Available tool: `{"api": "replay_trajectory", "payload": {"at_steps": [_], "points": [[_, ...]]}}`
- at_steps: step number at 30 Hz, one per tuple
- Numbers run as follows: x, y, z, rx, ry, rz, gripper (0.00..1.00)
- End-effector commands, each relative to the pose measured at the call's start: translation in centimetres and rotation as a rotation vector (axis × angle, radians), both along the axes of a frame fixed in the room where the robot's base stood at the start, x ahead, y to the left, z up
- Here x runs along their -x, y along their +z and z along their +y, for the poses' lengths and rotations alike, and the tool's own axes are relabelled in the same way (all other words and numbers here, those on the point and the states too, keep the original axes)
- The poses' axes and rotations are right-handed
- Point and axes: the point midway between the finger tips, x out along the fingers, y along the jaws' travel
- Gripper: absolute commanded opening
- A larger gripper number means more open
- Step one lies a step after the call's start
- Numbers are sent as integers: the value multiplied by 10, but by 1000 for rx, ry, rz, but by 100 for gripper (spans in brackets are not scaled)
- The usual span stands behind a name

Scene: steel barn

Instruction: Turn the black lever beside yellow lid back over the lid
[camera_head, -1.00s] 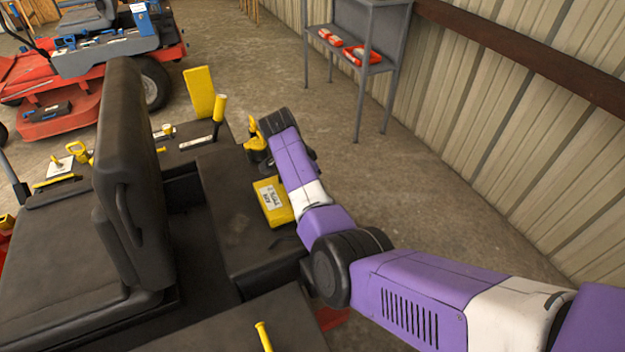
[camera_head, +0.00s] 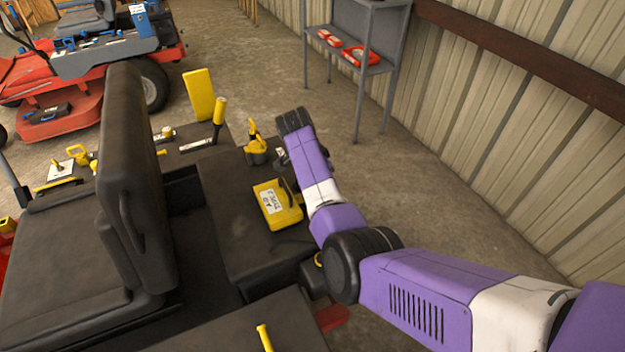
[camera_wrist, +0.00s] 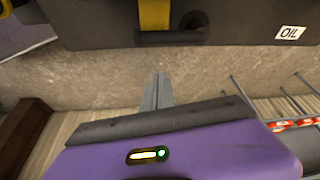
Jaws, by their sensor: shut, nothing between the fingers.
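The yellow lid (camera_head: 277,212) with a white label sits on the dark side panel of the machine, to the right of the seat. A thin black lever (camera_head: 287,188) shows at the lid's right side, tilted up against its edge. In the wrist view a yellow piece (camera_wrist: 154,14) and a black bar (camera_wrist: 170,38) show at the top edge; I cannot tell for certain whether they are the lid and lever. My gripper (camera_wrist: 159,80) is shut and empty, apart from the bar, over the floor beside the machine. In the head view my arm hides its fingers.
A yellow-handled knob (camera_head: 256,148) stands close left of my wrist. A yellow lever (camera_head: 219,110) and an upright yellow plate (camera_head: 199,94) are farther back. The black seat (camera_head: 135,180) rises at left. Floor (camera_head: 440,205) is clear toward the wall; a grey shelf (camera_head: 360,65) stands behind.

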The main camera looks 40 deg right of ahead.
Motion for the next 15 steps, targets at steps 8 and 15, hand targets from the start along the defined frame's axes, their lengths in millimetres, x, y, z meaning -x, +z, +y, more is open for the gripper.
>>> {"api": "replay_trajectory", "payload": {"at_steps": [8, 15], "points": [[-6, 58, 19, 2, 1, -3, 0], [-9, 87, 30, 1, 0, -1, 0]]}}
